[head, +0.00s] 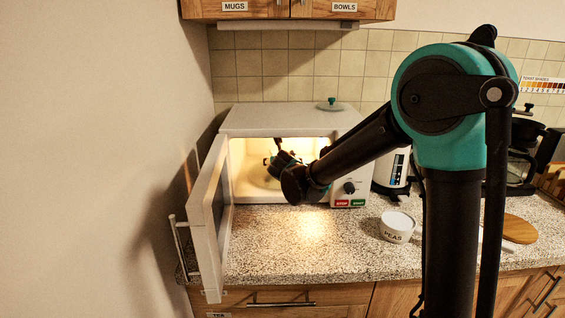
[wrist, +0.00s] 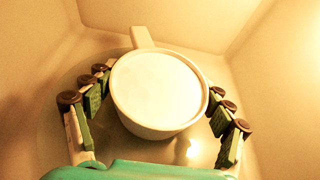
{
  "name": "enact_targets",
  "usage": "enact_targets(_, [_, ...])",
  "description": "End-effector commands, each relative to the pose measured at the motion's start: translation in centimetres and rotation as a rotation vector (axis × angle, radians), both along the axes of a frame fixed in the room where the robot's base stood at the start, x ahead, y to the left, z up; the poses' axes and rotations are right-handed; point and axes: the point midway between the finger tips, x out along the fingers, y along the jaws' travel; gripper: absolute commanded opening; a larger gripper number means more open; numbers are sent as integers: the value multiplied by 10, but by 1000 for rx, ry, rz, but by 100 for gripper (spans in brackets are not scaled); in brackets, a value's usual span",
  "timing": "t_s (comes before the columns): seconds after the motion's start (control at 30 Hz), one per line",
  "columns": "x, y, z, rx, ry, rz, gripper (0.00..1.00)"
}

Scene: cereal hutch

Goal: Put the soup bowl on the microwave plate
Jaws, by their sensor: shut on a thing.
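The soup bowl (wrist: 157,85) is a cream round bowl with a short handle and pale contents, seen from above in the wrist view. My gripper (wrist: 158,100) is shut on it, with green-padded fingers on both sides. In the head view my gripper (head: 281,161) reaches inside the lit microwave (head: 285,118), whose door (head: 210,215) stands open to the left. The microwave plate (wrist: 193,150) shows as a round glassy disc under and around the bowl. I cannot tell whether the bowl touches it. In the head view my arm hides the bowl.
A white PEAS bowl (head: 397,228) stands on the speckled counter (head: 300,250), right of the microwave. A kettle (head: 392,172), a coffee maker (head: 520,160) and a round wooden board (head: 518,230) are farther right. The microwave walls are close around my gripper.

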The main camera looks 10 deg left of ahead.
Motion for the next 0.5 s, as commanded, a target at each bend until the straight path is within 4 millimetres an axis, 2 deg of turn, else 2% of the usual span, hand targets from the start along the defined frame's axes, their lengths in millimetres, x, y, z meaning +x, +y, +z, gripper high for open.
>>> enact_targets(0.1, [0, 0, -3, 0, 0, 0, 35])
enact_targets(0.13, [0, 0, -3, 0, 0, 0, 82])
enact_targets(0.3, [0, 0, -3, 0, 0, 0, 100])
enact_targets(0.5, [0, 0, -3, 0, 0, 0, 100])
